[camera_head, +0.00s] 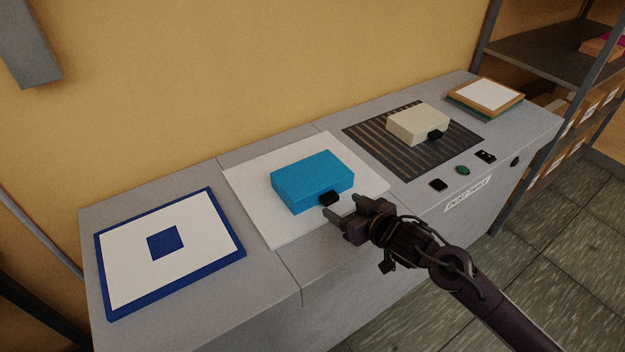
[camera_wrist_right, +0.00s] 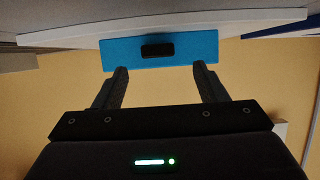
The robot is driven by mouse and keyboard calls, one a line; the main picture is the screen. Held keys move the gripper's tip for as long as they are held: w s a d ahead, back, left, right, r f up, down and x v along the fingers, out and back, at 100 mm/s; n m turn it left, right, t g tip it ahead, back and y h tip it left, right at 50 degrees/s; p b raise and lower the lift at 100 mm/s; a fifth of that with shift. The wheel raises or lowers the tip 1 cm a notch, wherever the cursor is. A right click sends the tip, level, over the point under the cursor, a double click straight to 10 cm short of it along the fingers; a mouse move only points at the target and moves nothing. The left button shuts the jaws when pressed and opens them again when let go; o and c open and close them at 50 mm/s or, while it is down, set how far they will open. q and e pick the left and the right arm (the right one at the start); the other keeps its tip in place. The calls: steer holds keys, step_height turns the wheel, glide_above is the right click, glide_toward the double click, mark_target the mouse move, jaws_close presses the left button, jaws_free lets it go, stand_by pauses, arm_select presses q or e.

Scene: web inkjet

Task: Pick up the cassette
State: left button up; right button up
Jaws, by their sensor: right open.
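A blue cassette (camera_head: 312,178) with a small black handle (camera_head: 329,198) on its front lies on a white board (camera_head: 262,211) in the middle of the counter. A cream cassette (camera_head: 417,123) with a black handle sits on the dark slatted grille to the right. My right gripper (camera_head: 342,212) is open and empty, just in front of the blue cassette's handle. In the right wrist view the blue cassette (camera_wrist_right: 200,52) and its handle (camera_wrist_right: 158,50) lie beyond and between the two open fingers (camera_wrist_right: 160,80), apart from them. My left gripper is not in view.
A blue-bordered white panel with a blue square (camera_head: 161,244) lies on the counter's left part. The slatted grille (camera_head: 380,151), small controls (camera_head: 462,170) and stacked framed boards (camera_head: 486,97) are to the right. A yellow wall stands behind; shelves (camera_head: 545,62) stand at the right.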

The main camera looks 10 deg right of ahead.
mark_target(329, 195)
steer(key=x, duration=0.5)
steer(key=shift+w+d+r+p, duration=0.1)
steer(key=shift+r+p, duration=0.05)
steer(key=shift+p, duration=0.25)
steer(key=shift+c, duration=0.4)
steer(key=c, duration=1)
steer(key=shift+r, duration=0.1)
steer(key=shift+c, duration=0.7)
